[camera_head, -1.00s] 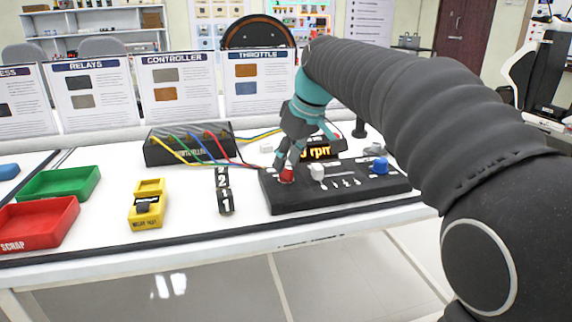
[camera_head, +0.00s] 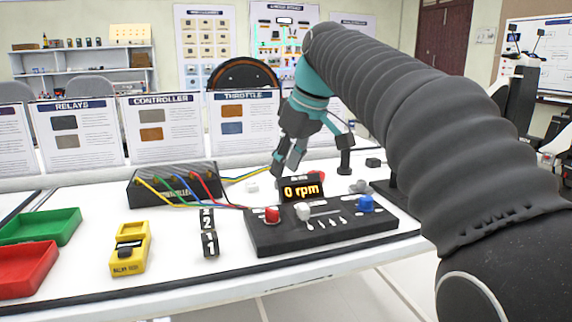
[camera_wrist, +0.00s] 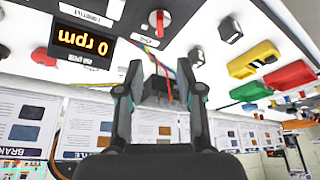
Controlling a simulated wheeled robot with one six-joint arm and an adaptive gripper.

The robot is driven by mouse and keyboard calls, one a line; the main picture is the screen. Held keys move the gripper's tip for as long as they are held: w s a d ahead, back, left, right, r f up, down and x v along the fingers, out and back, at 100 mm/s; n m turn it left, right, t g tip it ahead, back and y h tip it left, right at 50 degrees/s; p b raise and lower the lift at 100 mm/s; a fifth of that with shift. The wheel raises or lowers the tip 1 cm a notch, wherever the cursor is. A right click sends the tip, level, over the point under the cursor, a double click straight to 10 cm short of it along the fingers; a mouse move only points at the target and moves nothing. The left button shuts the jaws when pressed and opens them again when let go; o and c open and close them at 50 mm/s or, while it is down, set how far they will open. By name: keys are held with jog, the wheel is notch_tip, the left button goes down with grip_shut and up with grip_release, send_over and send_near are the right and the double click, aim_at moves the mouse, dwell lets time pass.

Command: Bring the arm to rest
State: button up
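My arm (camera_head: 430,120) reaches from the right over the table. My gripper (camera_head: 284,167) hangs above and behind the black control panel (camera_head: 340,232), pointing down and clear of the red knob (camera_head: 272,214). In the wrist view, my gripper (camera_wrist: 160,72) has its two fingers apart with nothing held between them. The black controller box (camera_wrist: 158,88) shows in the gap beyond them. The display (camera_head: 302,190) reads 0 rpm. The red knob also shows in the wrist view (camera_wrist: 158,20), apart from the fingers.
The wired controller box (camera_head: 172,186) stands left of the panel. A yellow meter (camera_head: 130,247), a green tray (camera_head: 40,226) and a red tray (camera_head: 27,268) lie at left. Information boards (camera_head: 152,132) line the back. White table shows between these things.

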jog(key=s+d+f+m+t+h, duration=0.1)
jog(key=s+d+f+m, duration=0.3)
jog(key=s+f, duration=0.8)
jog(key=s+d+f+m+t+h, duration=0.1)
jog(key=s+d+f+m+h, duration=0.1)
jog(key=s+d+f+m, duration=0.3)
jog(key=s+d+f, duration=0.4)
jog(key=s+f, duration=0.3)
jog(key=s, duration=0.1)
jog(key=shift+d+t, duration=0.3)
